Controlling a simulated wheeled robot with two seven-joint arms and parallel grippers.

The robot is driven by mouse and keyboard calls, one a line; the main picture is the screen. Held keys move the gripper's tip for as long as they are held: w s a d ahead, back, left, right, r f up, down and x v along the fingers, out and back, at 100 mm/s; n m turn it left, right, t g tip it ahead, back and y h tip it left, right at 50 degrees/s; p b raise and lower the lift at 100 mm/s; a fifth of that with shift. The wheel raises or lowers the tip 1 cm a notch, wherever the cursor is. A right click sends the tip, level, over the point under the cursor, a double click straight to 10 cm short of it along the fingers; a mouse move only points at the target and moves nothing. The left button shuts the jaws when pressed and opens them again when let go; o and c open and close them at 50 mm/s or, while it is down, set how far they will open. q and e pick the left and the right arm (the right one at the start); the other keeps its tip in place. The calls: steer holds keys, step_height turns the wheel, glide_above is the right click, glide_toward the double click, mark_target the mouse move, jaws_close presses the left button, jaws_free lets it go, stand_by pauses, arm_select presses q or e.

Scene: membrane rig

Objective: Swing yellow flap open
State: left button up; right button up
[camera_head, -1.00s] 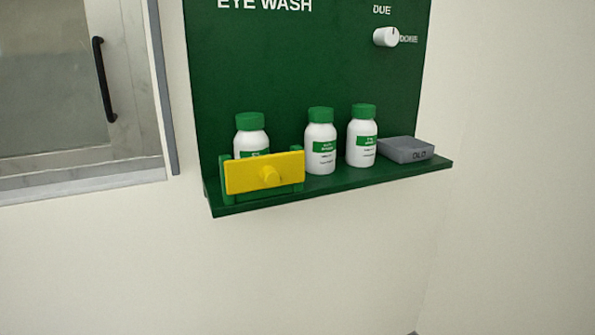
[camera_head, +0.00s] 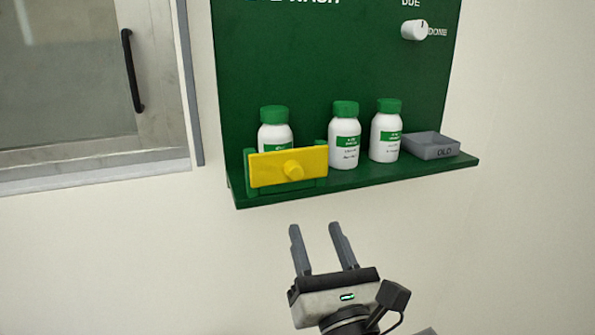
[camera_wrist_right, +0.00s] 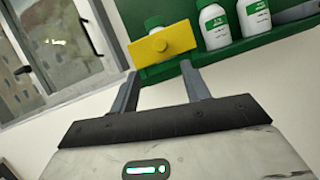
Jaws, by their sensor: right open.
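The yellow flap (camera_head: 270,168) with a round yellow knob (camera_head: 293,170) stands upright across the front left of the green shelf, in front of a white bottle with a green cap (camera_head: 275,130). The flap also shows in the right wrist view (camera_wrist_right: 163,45), beyond the fingertips. My right gripper (camera_head: 315,228) is open and empty, below the shelf edge and slightly right of the knob in the head view. It touches nothing that I can see. My left gripper is not in view.
Two more bottles (camera_head: 345,140) (camera_head: 386,135) stand on the shelf (camera_head: 400,172) right of the flap. A grey tray marked OLD (camera_head: 432,146) sits at its right end. A white dial (camera_head: 414,30) is above. A window with a black handle (camera_head: 132,70) is at left. Space below the shelf is clear.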

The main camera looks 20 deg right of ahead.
mark_target(297, 175)
steer(key=p+x, duration=0.3)
steer(key=x, duration=0.9)
steer(key=shift+w, duration=0.15)
jaws_close()
